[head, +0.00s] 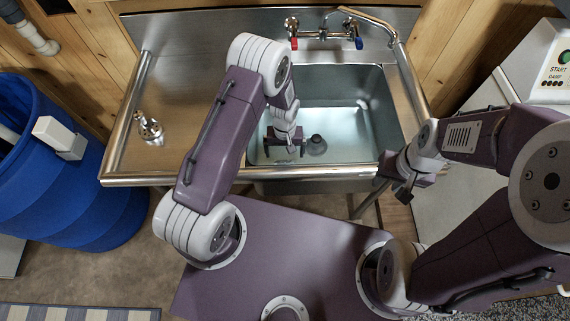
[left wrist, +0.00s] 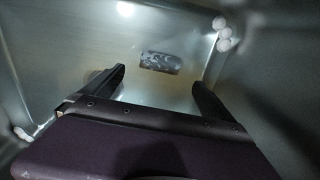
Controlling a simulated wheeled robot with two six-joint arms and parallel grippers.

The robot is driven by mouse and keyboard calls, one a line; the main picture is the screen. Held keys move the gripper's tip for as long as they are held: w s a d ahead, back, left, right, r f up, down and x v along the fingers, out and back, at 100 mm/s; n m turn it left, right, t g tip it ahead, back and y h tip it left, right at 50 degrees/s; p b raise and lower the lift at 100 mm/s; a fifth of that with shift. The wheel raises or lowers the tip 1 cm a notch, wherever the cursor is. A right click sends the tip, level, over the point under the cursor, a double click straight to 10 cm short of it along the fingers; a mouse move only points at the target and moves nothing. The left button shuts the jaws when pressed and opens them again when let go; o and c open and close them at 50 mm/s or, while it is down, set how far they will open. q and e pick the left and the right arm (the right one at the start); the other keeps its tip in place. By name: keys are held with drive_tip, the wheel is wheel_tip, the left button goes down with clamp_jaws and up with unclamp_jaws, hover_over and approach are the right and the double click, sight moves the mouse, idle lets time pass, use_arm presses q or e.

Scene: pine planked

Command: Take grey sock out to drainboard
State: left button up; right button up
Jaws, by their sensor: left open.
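My left gripper (head: 287,151) is down inside the steel sink basin (head: 345,88). In the left wrist view its two fingers (left wrist: 158,76) are spread with nothing between them. A dark grey mottled patch (left wrist: 160,62) lies beyond the fingertips on the basin surface; I cannot tell if it is the grey sock. In the head view a small dark grey rounded thing (head: 316,145) is just right of the gripper; I cannot tell what it is.
A small metal piece (head: 148,128) stands on the drainboard, with free room around it. Taps with red and blue handles (head: 323,33) are at the back. A blue barrel (head: 65,170) is at left, a white machine (head: 535,65) at right.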

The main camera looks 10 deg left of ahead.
sight(285, 162)
use_arm(q)
wheel_tip(285, 162, down, 7)
drive_tip(key=shift+f, duration=0.1)
drive_tip(key=c, duration=1.5)
drive_tip(key=shift+o, duration=0.2)
drive_tip(key=shift+r, duration=0.6)
wheel_tip(285, 162, up, 3)
drive_tip(key=shift+f, duration=0.1)
drive_tip(key=w+d+r+b, duration=0.1)
drive_tip(key=w+d+r, duration=0.2)
drive_tip(key=d+r, duration=0.4)
drive_tip(key=d, duration=0.4)
drive_tip(key=shift+d, duration=0.15)
